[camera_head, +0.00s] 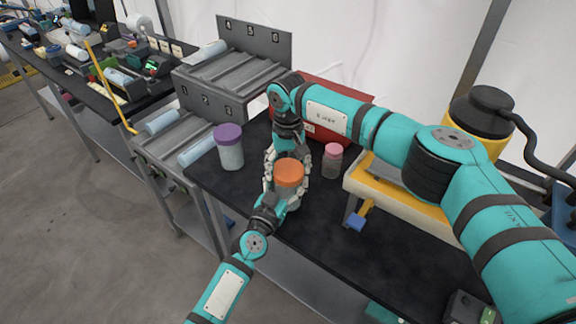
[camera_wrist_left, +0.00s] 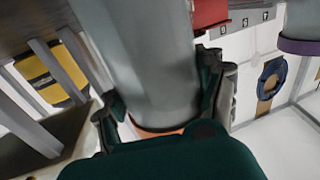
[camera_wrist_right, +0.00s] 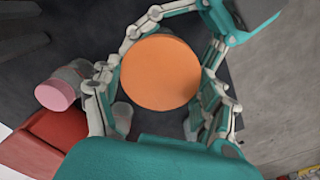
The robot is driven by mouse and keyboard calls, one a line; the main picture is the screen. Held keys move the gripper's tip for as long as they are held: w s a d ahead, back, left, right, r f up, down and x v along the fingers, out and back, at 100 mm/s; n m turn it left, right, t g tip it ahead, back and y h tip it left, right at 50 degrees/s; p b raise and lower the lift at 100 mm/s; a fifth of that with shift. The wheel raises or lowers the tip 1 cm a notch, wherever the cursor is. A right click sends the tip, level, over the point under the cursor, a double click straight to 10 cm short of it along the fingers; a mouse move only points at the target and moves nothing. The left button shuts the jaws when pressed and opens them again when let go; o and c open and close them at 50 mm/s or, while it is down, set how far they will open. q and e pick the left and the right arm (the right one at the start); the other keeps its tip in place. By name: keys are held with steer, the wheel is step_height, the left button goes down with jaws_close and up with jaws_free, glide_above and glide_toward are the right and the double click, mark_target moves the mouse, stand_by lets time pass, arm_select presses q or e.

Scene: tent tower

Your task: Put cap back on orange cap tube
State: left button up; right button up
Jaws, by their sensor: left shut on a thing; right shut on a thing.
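The orange cap (camera_head: 289,172) sits at the top of a grey tube (camera_head: 287,194), above the table. My left gripper (camera_head: 283,192), coming from the front, is shut around the tube's side. In the left wrist view the grey tube (camera_wrist_left: 145,60) passes between its fingers, and a thin orange rim (camera_wrist_left: 158,132) shows at its end. My right gripper (camera_head: 287,165) reaches from behind, its fingers around the cap. In the right wrist view the orange cap (camera_wrist_right: 160,72) is a full disc, ringed by fingers of both grippers. I cannot tell how tightly the cap is seated.
A purple-capped tube (camera_head: 229,148) and a pink-capped tube (camera_head: 333,160) stand on the black table (camera_head: 400,240). A red box (camera_head: 335,92) lies behind, and a grey rack (camera_head: 228,75) stands at the back left. A yellow-edged white stand (camera_head: 400,190) is at right.

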steer(key=shift+f, duration=0.15)
steer(key=shift+r+h, duration=0.3)
steer(key=shift+r, duration=0.1)
steer(key=shift+r, duration=0.15)
stand_by(0.9)
steer(key=shift+o, duration=0.2)
steer(key=shift+d+f, duration=0.15)
steer(key=shift+f, duration=0.75)
stand_by(0.5)
steer(key=shift+r+h, duration=0.4)
steer(key=shift+h, duration=0.1)
steer(key=shift+d+r+y, duration=0.15)
steer(key=shift+r+y, duration=0.05)
steer(key=shift+y, duration=0.1)
steer(key=shift+c, duration=0.2)
